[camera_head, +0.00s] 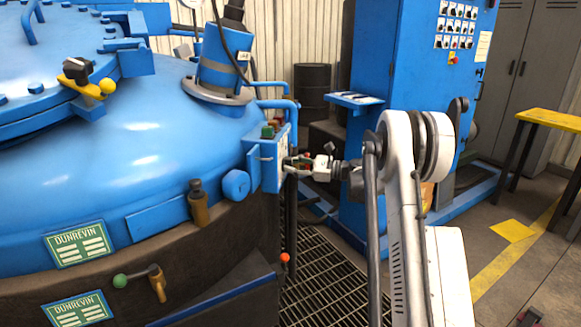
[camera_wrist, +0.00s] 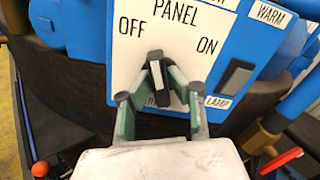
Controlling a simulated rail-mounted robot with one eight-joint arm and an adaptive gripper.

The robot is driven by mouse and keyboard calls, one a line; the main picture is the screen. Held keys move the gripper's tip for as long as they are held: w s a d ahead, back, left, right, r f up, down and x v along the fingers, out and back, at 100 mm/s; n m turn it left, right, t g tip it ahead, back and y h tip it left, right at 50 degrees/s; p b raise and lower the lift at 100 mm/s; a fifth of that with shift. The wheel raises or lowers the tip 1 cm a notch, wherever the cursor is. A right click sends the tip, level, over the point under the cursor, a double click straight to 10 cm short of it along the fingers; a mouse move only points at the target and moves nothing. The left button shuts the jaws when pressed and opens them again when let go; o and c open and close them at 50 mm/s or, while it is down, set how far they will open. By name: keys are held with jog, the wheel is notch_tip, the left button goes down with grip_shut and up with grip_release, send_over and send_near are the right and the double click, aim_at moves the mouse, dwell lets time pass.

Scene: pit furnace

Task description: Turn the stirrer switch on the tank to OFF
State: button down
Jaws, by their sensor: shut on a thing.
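The stirrer switch (camera_wrist: 157,72) is a dark knob with a pale stripe on a white panel (camera_wrist: 185,50) marked OFF at upper left and ON at right. The stripe points nearly straight up in the wrist view, between the two words. My gripper (camera_wrist: 159,84) has its green-padded fingers closed on the knob from both sides. In the head view my gripper (camera_head: 298,164) reaches from the right to the blue control box (camera_head: 265,165) on the side of the blue tank (camera_head: 150,140). There the switch is hidden.
A dark rocker (camera_wrist: 236,76) and a LAMP label sit on the panel right of the knob. A green button (camera_head: 267,132) tops the box. Blue pipes (camera_head: 275,88) run above it. A blue cabinet (camera_head: 400,60) stands behind my arm. Floor grating (camera_head: 320,270) lies below.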

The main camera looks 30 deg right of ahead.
jog(key=shift+n, duration=2.2)
jog(key=c, duration=1.7)
grip_release()
jog(key=shift+s+d, duration=0.1)
jog(key=v, duration=1.2)
